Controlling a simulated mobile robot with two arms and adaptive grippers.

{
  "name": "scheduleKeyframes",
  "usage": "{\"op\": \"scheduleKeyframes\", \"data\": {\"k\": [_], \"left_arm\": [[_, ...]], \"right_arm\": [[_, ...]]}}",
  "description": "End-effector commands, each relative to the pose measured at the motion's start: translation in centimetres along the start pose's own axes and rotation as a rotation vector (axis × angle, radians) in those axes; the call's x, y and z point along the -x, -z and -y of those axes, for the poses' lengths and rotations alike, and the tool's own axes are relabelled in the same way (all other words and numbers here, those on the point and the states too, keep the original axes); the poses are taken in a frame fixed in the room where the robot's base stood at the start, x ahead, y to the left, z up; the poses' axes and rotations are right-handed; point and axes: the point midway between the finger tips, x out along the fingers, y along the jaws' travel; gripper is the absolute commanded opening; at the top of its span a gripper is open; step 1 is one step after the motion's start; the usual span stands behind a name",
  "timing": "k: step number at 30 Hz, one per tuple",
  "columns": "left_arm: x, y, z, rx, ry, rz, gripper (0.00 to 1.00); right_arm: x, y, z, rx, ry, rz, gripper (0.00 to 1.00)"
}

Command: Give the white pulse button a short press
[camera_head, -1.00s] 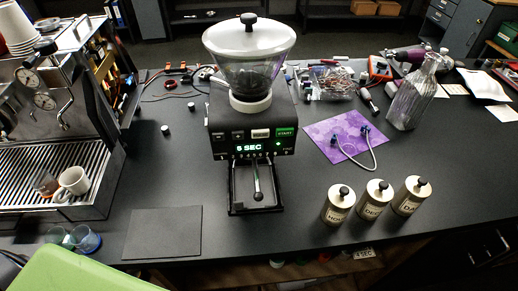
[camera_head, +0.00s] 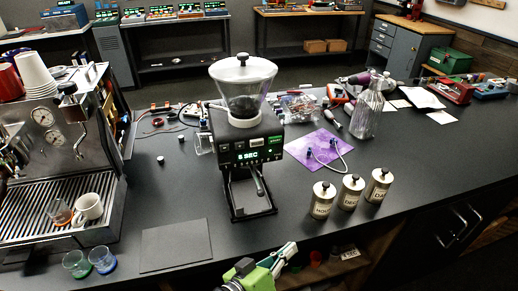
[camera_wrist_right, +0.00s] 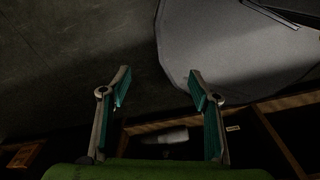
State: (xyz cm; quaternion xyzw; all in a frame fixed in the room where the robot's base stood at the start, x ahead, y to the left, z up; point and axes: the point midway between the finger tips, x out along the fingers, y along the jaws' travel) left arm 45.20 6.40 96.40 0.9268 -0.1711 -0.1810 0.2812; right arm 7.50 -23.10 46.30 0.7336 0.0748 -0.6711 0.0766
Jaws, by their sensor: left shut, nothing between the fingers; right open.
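The black grinder (camera_head: 250,160) stands on the dark counter with a clear hopper on top. Its front panel has a row of small buttons, a lit display reading "5 SEC" and a green START button (camera_head: 274,140). The white button (camera_head: 256,143) sits just left of START, small in the head view; its label is too small to read. My left gripper (camera_head: 287,250) is at the bottom middle of the head view, shut and empty, below and apart from the grinder. My right gripper (camera_wrist_right: 160,88) shows in the right wrist view, open, with nothing between its fingers.
Three labelled canisters (camera_head: 350,193) stand right of the grinder, near the counter's front edge. A purple mat (camera_head: 311,150) and a glass bottle (camera_head: 366,112) are behind them. The espresso machine (camera_head: 52,150) is at left. A dark flat mat (camera_head: 176,245) lies at front left.

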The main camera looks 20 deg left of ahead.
Motion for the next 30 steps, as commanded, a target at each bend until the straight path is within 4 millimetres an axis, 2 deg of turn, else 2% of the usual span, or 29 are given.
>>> {"op": "scheduleKeyframes", "data": {"k": [1, 3, 7, 12, 15, 18, 22, 30], "left_arm": [[0.0, 2.1, -1.4, 0.040, -0.038, -0.068, 0.00], [0.4, 5.0, -3.3, 0.107, -0.093, -0.164, 0.00], [1.9, 10.4, -6.1, 0.241, -0.189, -0.344, 0.00], [4.7, 16.1, -7.9, 0.406, -0.285, -0.539, 0.00], [6.1, 18.2, -8.2, 0.478, -0.322, -0.618, 0.00], [6.9, 19.4, -8.3, 0.521, -0.342, -0.667, 0.00], [7.3, 19.9, -8.2, 0.542, -0.351, -0.689, 0.00], [7.3, 19.9, -8.2, 0.541, -0.350, -0.688, 0.00]], "right_arm": [[0.1, -0.1, -0.1, 0.000, -0.001, 0.001, 0.56], [0.2, 0.1, -0.1, 0.001, -0.002, -0.001, 0.56], [0.3, 1.3, -0.6, 0.002, -0.007, -0.016, 0.56], [0.4, 2.6, -1.1, 0.003, -0.012, -0.034, 0.56], [0.5, 2.3, -1.0, 0.003, -0.012, -0.030, 0.56], [0.5, 1.3, -0.8, 0.002, -0.010, -0.017, 0.56], [0.6, 0.1, -0.7, 0.002, -0.007, -0.001, 0.56], [0.5, 0.5, -0.7, 0.001, -0.008, -0.005, 0.56]]}}
